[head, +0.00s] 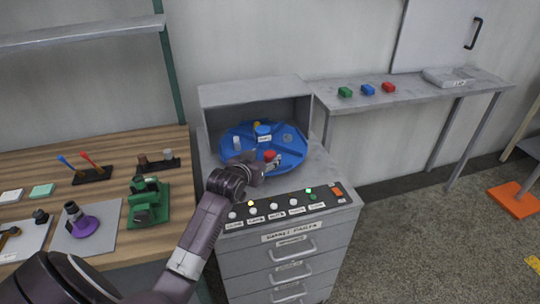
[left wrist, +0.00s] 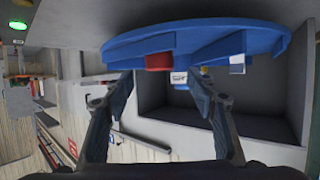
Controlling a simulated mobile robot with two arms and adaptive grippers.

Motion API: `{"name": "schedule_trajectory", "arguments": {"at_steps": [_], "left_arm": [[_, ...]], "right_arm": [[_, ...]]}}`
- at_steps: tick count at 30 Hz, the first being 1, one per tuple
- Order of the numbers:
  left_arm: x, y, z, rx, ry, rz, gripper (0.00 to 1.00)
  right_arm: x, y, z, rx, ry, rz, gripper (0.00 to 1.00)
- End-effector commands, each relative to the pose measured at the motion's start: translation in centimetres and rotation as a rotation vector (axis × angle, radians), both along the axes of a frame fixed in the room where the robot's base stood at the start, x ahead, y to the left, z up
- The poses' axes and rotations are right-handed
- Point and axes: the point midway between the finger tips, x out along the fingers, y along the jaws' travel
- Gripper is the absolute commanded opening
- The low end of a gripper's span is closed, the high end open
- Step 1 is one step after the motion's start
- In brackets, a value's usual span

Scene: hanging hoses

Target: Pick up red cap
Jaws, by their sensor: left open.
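The red cap (head: 269,155) sits on the near part of a round blue tray (head: 236,158), which is divided into compartments. My left gripper (head: 264,165) is open and empty at the near rim of the tray, right by the cap. The left wrist view is turned over. There the red cap (left wrist: 158,62) shows against the blue tray (left wrist: 215,38), between the two spread fingers of my left gripper (left wrist: 160,78) and apart from both. The gripper partly hides the cap's lower side in the head view. My right gripper is not in view.
A blue-topped container (head: 263,131) and a white piece (head: 237,143) stand on the tray. A grey open box (head: 255,92) encloses its back. A button panel (head: 285,207) lies in front. A wooden bench (head: 110,160) with tools is left; a shelf (head: 420,92) is right.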

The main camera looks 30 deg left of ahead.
Motion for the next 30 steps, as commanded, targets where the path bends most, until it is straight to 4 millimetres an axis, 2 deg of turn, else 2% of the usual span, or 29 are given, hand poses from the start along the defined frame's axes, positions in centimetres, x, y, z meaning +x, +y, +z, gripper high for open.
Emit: {"name": "schedule_trajectory", "arguments": {"at_steps": [1,4,12,18,23,30], "left_arm": [[0.3,0.1,-0.1,0.000,0.001,0.000,0.52],[1.3,0.2,-0.5,0.000,0.002,0.000,0.52],[4.0,0.7,-1.9,0.000,0.002,0.000,0.52],[4.5,0.8,-2.2,0.001,0.001,0.000,0.52],[4.5,0.8,-2.2,0.001,0.001,0.000,0.52],[4.5,0.8,-2.2,0.001,0.001,0.000,0.25]], "right_arm": [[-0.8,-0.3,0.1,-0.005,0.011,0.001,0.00],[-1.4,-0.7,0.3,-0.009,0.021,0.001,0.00],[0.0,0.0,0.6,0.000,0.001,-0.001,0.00],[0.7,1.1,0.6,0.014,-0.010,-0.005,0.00],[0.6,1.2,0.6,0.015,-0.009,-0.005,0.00],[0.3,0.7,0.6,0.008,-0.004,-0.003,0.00]]}}
